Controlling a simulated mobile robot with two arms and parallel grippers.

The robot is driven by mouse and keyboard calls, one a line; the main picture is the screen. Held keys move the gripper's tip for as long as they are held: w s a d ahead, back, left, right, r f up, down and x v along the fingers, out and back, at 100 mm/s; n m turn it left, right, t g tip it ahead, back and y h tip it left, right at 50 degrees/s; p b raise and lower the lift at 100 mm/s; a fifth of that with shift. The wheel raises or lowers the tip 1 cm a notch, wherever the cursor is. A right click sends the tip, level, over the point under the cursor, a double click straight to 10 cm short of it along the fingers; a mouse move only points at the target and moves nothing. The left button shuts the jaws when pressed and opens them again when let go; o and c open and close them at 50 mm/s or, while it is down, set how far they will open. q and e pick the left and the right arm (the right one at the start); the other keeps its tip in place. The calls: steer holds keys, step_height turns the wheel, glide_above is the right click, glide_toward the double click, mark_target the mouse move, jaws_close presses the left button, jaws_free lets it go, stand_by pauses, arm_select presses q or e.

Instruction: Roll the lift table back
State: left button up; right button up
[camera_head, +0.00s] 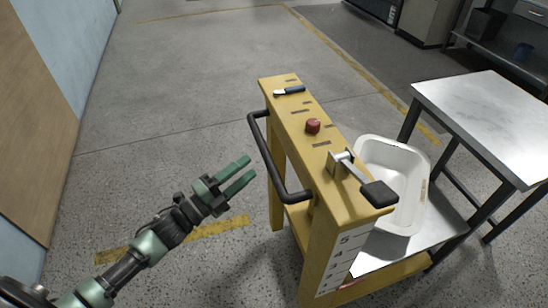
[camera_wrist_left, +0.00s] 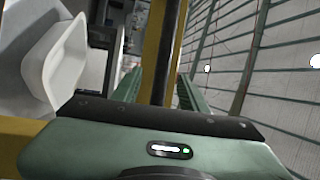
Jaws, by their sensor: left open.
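The yellow lift table (camera_head: 325,165) stands in the middle of the head view, with a black push handle (camera_head: 266,160) on its left side. A red button (camera_head: 313,126) and a lever with a black pad (camera_head: 379,194) are on its top. A white tub shell (camera_head: 394,165) rests on its low platform (camera_head: 438,232). My left gripper (camera_head: 243,175) is open and empty, just left of the handle and apart from it. In the left wrist view, the fingers (camera_wrist_left: 160,85) point toward a dark bar, and the white shell (camera_wrist_left: 65,55) shows at the left. My right gripper is not in view.
A metal-topped table (camera_head: 490,115) stands to the right of the lift table, close to it. A wooden door (camera_head: 30,130) and blue wall are at the left. The floor behind and left is clear.

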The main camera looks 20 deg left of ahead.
mark_target(266, 153)
arm_select(q)
steer(key=x, duration=0.2)
steer(key=p+x, duration=0.1)
steer(key=x, duration=0.4)
steer(key=shift+a+r, duration=0.1)
steer(key=shift+r, duration=0.15)
steer(key=shift+w, duration=0.3)
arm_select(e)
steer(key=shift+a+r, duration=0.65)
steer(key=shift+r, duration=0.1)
arm_select(q)
steer(key=shift+d, duration=0.25)
jaws_close()
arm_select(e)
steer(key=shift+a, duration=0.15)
